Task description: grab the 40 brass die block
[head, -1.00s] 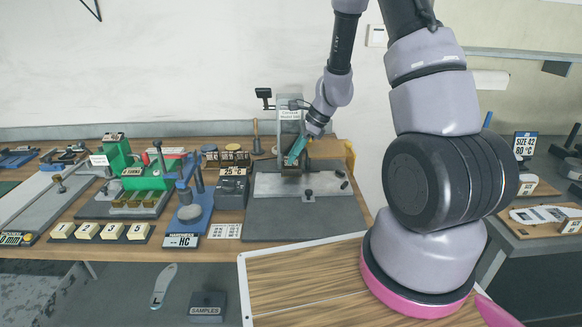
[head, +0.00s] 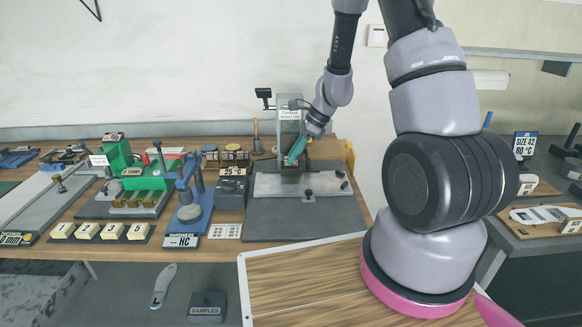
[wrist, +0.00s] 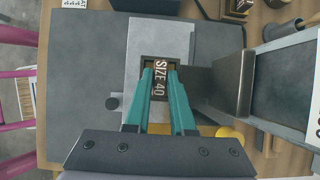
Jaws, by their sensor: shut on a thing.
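The die block (wrist: 160,82) shows in the wrist view with a dark face lettered "SIZE 40". It sits in a brass-edged square opening on the light metal plate of a grey machine. My gripper (wrist: 160,72) is shut on the block, with one teal finger along each side. In the head view my gripper (head: 292,160) points down at the same machine (head: 290,120), over its plate. The block's lower part is hidden, and I cannot tell whether it is lifted.
The grey machine's column and a dark block (wrist: 232,82) stand close to the right of my fingers in the wrist view. A green press (head: 145,172), a blue hardness tester (head: 189,212) and a 25 °C box (head: 232,190) stand to the left in the head view.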

